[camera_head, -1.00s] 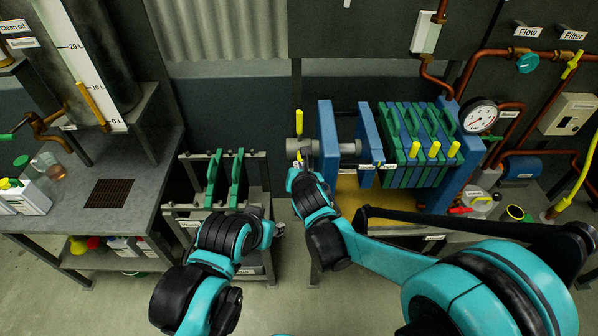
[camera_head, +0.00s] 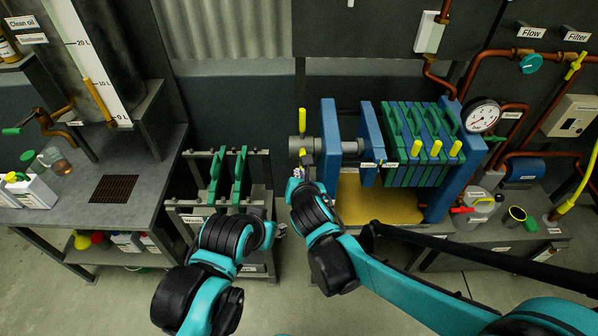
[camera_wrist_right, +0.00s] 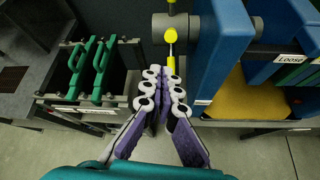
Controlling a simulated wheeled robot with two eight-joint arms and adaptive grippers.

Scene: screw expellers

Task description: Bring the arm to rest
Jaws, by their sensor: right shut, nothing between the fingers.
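My right gripper (camera_head: 298,178) is just below the grey screw hub (camera_head: 312,147) of the blue filter press, in front of its yellow handle bar (camera_head: 302,121). In the right wrist view the right gripper (camera_wrist_right: 165,75) has its purple fingers together and empty. Its tips are close under the handle's lower yellow end (camera_wrist_right: 171,64); I cannot tell whether they touch. My left arm is bent low in front of the plate rack, and its gripper (camera_head: 279,230) is small and mostly hidden behind the wrist, so its jaws cannot be made out.
The filter press holds green and blue plates (camera_head: 421,148) above a yellow tray (camera_head: 378,201). A rack with green plates (camera_head: 239,177) stands left of it. A grey workbench (camera_head: 140,190) is at the left. A gauge (camera_head: 481,116) and copper pipes are at the right. Floor shows in front.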

